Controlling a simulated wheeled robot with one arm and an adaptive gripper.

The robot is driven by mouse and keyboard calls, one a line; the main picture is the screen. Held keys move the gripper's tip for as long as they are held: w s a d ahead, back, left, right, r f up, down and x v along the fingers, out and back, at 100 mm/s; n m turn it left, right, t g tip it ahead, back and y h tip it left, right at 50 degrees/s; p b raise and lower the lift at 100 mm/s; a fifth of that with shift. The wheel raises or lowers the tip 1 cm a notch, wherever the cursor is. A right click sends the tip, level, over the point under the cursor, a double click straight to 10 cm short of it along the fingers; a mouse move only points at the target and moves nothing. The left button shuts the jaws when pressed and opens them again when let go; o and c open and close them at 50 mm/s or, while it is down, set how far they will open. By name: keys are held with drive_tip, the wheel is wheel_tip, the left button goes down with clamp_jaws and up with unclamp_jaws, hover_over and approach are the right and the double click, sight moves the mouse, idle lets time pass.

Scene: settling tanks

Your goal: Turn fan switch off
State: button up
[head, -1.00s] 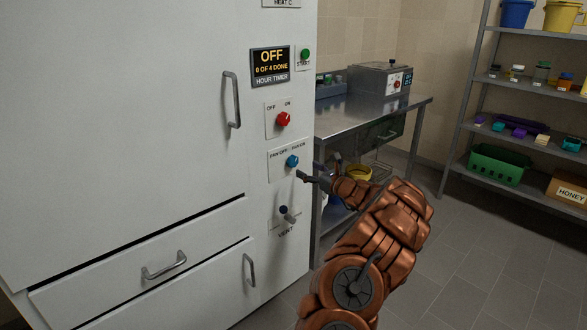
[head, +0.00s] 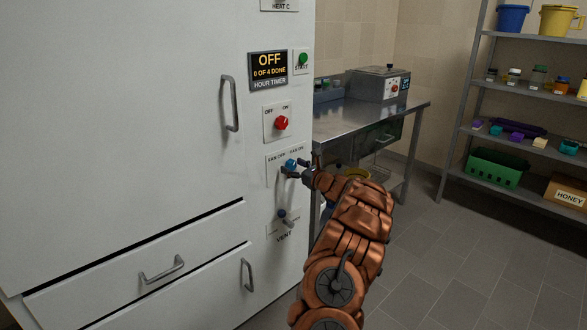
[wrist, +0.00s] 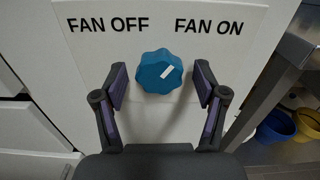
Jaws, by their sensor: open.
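The fan switch is a blue scalloped knob (wrist: 160,72) on a white plate marked FAN OFF at left and FAN ON at right. Its white pointer mark slants up to the right, toward FAN ON. My gripper (wrist: 160,88) is open, with one finger on each side of the knob and a gap showing on both sides. In the head view the knob (head: 291,164) sits on the cabinet front, partly hidden by my gripper (head: 296,169).
On the white cabinet (head: 130,100), a red knob (head: 281,123) is above the fan switch and a vent lever (head: 286,217) below. A steel table (head: 365,118) stands close at right. Open grey floor (head: 440,260) lies right of my arm.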

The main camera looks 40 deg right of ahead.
drive_tip(key=c, duration=1.1)
drive_tip(key=shift+c, duration=0.2)
drive_tip(key=shift+f+n, duration=0.1)
drive_tip(key=shift+n, duration=0.2)
drive_tip(key=n+b, duration=0.2)
drive_tip(key=b, duration=0.1)
drive_tip(key=shift+f, duration=0.15)
drive_tip(key=n+b, duration=0.5)
drive_tip(key=shift+n, duration=0.4)
drive_tip(key=n+b, duration=0.2)
drive_tip(key=b, duration=0.1)
drive_tip(key=shift+n, duration=0.3)
drive_tip(key=n+b, duration=0.2)
drive_tip(key=shift+n, duration=0.3)
drive_tip(key=shift+b, duration=0.3)
drive_tip(key=shift+r+n, duration=0.2)
drive_tip(key=shift+n, duration=0.1)
